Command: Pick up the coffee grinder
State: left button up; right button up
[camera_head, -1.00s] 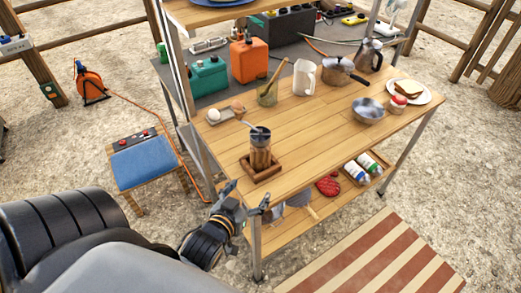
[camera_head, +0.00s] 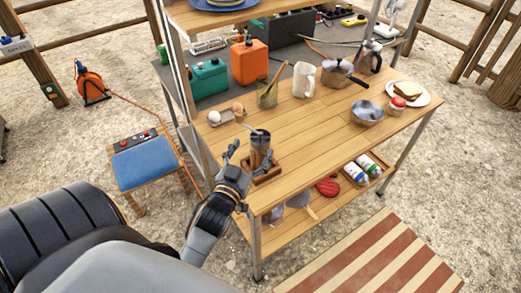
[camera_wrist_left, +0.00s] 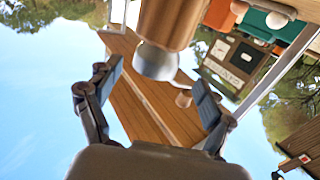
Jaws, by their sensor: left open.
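The coffee grinder (camera_head: 260,153) is a dark cylinder with a metal top and a crank. It stands upright in a small brown wooden holder (camera_head: 266,176) at the near left corner of the wooden table. My left gripper (camera_head: 250,160) is open and empty at the near side of the grinder. One finger shows left of it and the other seems to overlap its lower right; I cannot tell if they touch it. In the left wrist view, a brown cylinder with a grey rounded end (camera_wrist_left: 165,35), apparently the grinder, lies beyond the open fingers. My right gripper is out of view.
Behind the grinder are a tray with eggs (camera_head: 221,117), a glass with a wooden utensil (camera_head: 267,97) and a white pitcher (camera_head: 304,82). A metal bowl (camera_head: 367,112) stands farther right. A metal post rises near the table's left side. The middle tabletop is clear.

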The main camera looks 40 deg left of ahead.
pick_arm(q)
jog(key=x, duration=0.1)
jog(key=p+x, duration=0.1)
jog(key=x, duration=0.2)
jog(key=shift+w+d+r, duration=0.1)
jog(key=shift+w+d, duration=0.1)
jog(key=shift+w, duration=0.15)
jog(key=shift+w+a, duration=0.1)
jog(key=shift+w, duration=0.2)
jog(key=shift+s, duration=0.1)
jog(key=shift+c, duration=0.2)
grip_shut()
